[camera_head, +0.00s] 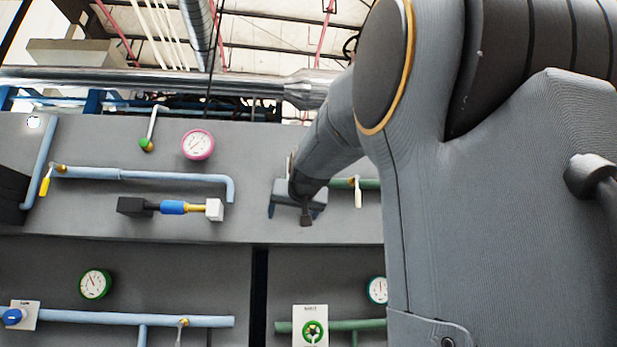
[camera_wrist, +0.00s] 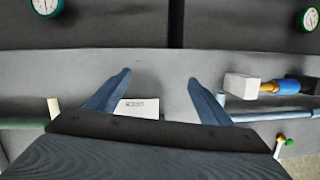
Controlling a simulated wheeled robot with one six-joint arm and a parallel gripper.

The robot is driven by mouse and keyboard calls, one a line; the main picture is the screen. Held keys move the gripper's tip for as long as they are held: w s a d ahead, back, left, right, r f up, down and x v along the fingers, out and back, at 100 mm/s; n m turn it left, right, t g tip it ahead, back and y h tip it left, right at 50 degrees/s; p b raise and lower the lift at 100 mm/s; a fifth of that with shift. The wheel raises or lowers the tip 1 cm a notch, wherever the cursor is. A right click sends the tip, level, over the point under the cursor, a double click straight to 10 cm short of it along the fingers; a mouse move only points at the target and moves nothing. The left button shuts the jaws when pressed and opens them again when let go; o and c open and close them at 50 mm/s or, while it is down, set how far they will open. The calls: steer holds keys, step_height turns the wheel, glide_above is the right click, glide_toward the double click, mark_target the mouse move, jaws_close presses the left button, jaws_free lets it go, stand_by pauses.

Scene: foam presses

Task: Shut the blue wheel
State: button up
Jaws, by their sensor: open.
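A blue wheel (camera_head: 13,316) sits on a white plate at the lower left edge of the head view, beside a light blue pipe. The wrist view does not show it. My gripper (camera_head: 298,208) is at the upper grey panel, well up and to the right of that wheel. In the wrist view my gripper (camera_wrist: 160,82) has its two blue-grey fingers spread apart with nothing held between them. A white labelled plate (camera_wrist: 140,108) shows between the fingers, partly hidden by the gripper body. Whether a wheel is on it is hidden.
A green wheel (camera_head: 314,331) is on another plate at bottom centre. A blue, gold and white fitting (camera_head: 173,207) sticks out left of my gripper. A pink gauge (camera_head: 198,145), a green gauge (camera_head: 95,284) and light blue pipes (camera_head: 150,176) line the panels.

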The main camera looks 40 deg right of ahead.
steer(key=s+d+r+m+t+h, duration=0.1)
steer(key=s+d+r, duration=0.15)
steer(key=r, duration=0.45)
steer(key=s+d+r+h, duration=0.1)
steer(key=s+r+h, duration=0.15)
steer(key=r, duration=0.45)
steer(key=p+x, duration=0.4)
steer(key=x, duration=0.3)
steer(key=shift+w+a+f+y, duration=0.2)
steer(key=shift+a+f+y, duration=0.05)
steer(key=shift+a+y, duration=0.2)
steer(key=c, duration=1.1)
